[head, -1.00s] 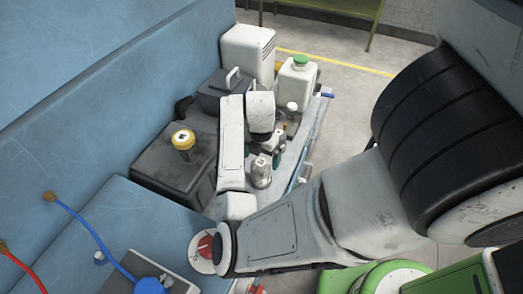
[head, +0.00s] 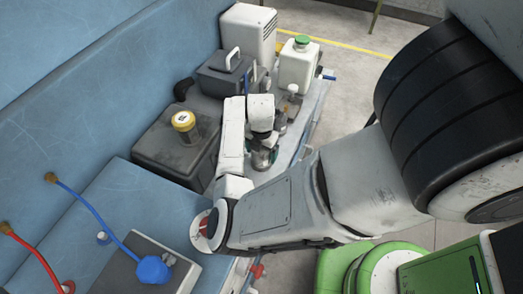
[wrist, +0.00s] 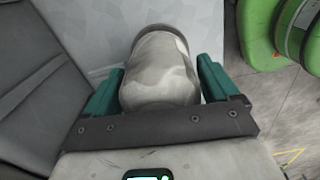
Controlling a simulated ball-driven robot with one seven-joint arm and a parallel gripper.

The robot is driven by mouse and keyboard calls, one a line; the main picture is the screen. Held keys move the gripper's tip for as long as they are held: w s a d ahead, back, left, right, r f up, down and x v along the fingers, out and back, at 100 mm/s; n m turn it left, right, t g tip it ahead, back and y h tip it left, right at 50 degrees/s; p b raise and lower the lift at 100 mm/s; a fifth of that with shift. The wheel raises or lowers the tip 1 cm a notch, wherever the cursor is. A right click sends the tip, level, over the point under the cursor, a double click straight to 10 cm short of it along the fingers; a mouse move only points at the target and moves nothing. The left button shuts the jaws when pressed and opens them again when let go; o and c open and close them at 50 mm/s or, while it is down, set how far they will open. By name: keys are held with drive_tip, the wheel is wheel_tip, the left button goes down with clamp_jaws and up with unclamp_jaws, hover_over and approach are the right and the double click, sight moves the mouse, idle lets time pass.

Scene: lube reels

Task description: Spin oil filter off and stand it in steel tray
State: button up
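The silver-grey cylinder that looks like the oil filter (wrist: 160,75) stands between the two teal fingers of my gripper (wrist: 160,85) in the wrist view. The fingers flank it closely on both sides, and I cannot tell whether they press on it. In the head view my gripper (head: 263,146) is low over the bench, and the filter (head: 263,160) shows just below it, partly covered by the hand. I cannot make out the steel tray with certainty; my arm hides part of the bench.
A dark grey box with a yellow-capped neck (head: 184,122) stands left of my forearm. Behind are a dark case with a handle (head: 226,74), a white vented box (head: 249,36) and a white jug with a green cap (head: 298,64). A blue hose (head: 105,218) lies front left.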

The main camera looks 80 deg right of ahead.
drive_tip(key=c, duration=1)
drive_tip(key=shift+r+n+p, duration=0.25)
drive_tip(key=shift+n+p, duration=0.45)
drive_tip(key=shift+p, duration=0.3)
drive_tip(key=shift+s+n+p, duration=0.1)
drive_tip(key=shift+n+p, duration=0.9)
drive_tip(key=shift+p, duration=0.1)
drive_tip(key=shift+f+n+p, duration=0.15)
drive_tip(key=shift+n+p, duration=0.35)
drive_tip(key=shift+n, duration=0.2)
drive_tip(key=shift+f, duration=0.15)
drive_tip(key=o, duration=1.3)
drive_tip(key=shift+c, duration=0.2)
